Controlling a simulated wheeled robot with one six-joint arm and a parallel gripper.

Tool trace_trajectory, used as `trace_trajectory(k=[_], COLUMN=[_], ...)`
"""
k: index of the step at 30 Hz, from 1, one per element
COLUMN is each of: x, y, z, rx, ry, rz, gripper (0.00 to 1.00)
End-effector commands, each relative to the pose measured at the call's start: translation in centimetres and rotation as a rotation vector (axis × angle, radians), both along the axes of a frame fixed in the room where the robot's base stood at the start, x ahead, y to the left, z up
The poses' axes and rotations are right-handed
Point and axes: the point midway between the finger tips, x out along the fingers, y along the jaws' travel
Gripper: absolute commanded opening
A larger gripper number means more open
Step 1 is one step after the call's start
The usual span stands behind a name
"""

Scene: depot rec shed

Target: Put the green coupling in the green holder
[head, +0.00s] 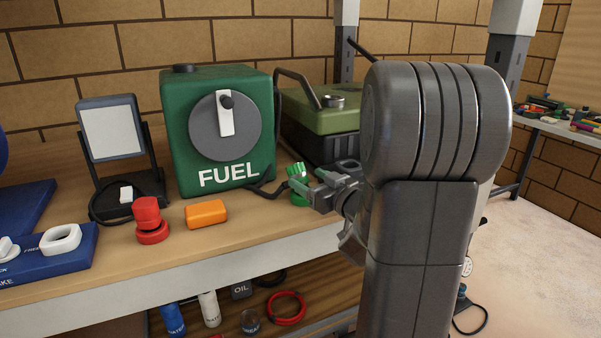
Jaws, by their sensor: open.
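A bright green piece with a ribbed top, which looks like the green coupling (297,169), stands upright on the bench to the right of the fuel can. Below it a rounded green part shows, which looks like the green holder (299,200). The coupling appears to be above or in the holder, but a finger crosses in front and I cannot tell how they meet. My gripper (308,184) is open, its fingertips pointing left and close beside the green coupling. I cannot tell whether they touch it.
A red coupling (147,212) stands on a red holder (152,233), with an orange block (206,213) beside it. The large green fuel can (225,130) and an olive-green case (318,125) stand behind. A dark hose lies near the can's base.

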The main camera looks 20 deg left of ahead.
Motion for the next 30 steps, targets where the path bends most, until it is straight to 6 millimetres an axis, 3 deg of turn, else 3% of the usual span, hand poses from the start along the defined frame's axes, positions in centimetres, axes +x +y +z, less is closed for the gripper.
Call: trace_trajectory(k=[3, 12, 18, 30], x=[-1.2, -3.6, -4.3, -4.5], y=[-2.7, -7.0, -8.3, -8.5], z=[0.7, 1.7, 2.0, 2.1], rx=[0.007, 0.020, 0.024, 0.024], ry=[-0.011, -0.030, -0.035, -0.036], rz=[-0.005, -0.002, 0.001, 0.003], gripper=[0.67, 0.67, 0.67, 0.67])
